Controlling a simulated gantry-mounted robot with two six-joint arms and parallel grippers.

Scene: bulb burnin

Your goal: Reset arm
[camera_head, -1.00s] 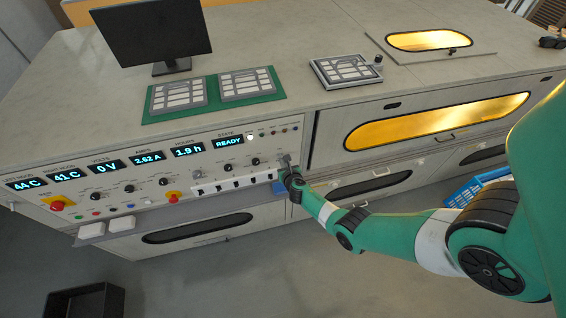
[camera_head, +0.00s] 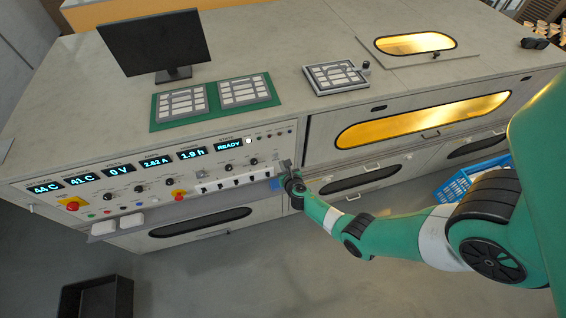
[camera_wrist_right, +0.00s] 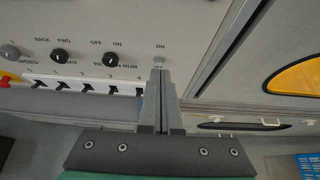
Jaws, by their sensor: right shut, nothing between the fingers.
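My right gripper (camera_head: 284,166) is at the right end of the control panel (camera_head: 120,182), its arm coming in from the right. In the right wrist view its two grey fingers (camera_wrist_right: 160,74) are pressed together with nothing between them. The fingertips are just below an "ON" label, at a small metal toggle (camera_wrist_right: 158,63). I cannot tell whether they touch it. The display (camera_head: 228,145) reads READY, and others read 0 V, 2.62 A and 1.9 h. My left gripper is not in view.
A row of switches (camera_wrist_right: 87,87) and black knobs (camera_wrist_right: 110,59) lie left of the fingers. A monitor (camera_head: 155,42) and green mat (camera_head: 215,112) stand on the bench. Amber windows (camera_head: 425,118) are at right, a blue crate (camera_head: 455,187) beyond my arm.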

